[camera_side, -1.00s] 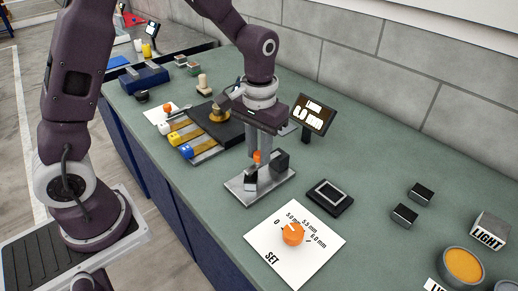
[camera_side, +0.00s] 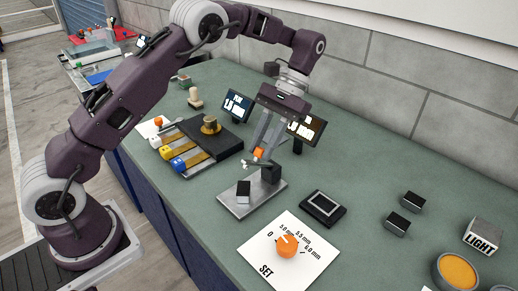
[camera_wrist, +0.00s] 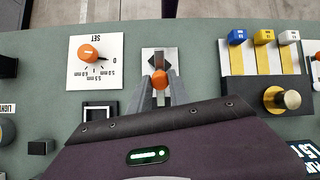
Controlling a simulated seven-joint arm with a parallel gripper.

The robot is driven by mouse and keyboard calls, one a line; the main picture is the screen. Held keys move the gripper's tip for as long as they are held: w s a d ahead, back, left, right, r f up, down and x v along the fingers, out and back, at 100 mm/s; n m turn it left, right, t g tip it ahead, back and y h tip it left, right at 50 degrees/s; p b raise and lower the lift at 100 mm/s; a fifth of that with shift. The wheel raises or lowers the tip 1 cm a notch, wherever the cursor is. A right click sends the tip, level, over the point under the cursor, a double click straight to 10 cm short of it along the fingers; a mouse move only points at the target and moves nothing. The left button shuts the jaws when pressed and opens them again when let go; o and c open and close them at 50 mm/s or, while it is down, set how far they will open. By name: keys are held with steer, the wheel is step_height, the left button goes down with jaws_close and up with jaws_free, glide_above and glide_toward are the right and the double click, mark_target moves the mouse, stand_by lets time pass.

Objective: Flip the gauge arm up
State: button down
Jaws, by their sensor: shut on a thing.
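The gauge stands on a light metal plate (camera_side: 236,206) at the middle of the bench, with a dark block (camera_side: 270,173) on it. Its orange knob (camera_side: 258,153) sits above the plate in the side view; it also shows in the wrist view (camera_wrist: 160,79). My gripper (camera_side: 256,157) is tilted and shut on the orange knob, one finger on each side. The fingers hide much of the gauge arm, so I cannot tell its exact angle.
A white SET card (camera_side: 268,258) with an orange dial (camera_side: 287,246) lies in front of the gauge. A black framed square (camera_side: 323,208) lies to its right. A dark spool tray (camera_side: 215,142) is at left. Two small screens (camera_side: 237,104) stand behind.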

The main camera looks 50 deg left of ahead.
steer(key=shift+w+r+g, duration=0.1)
steer(key=shift+w+g, duration=0.3)
steer(key=shift+g, duration=0.2)
steer(key=c, duration=1.2)
jaws_free()
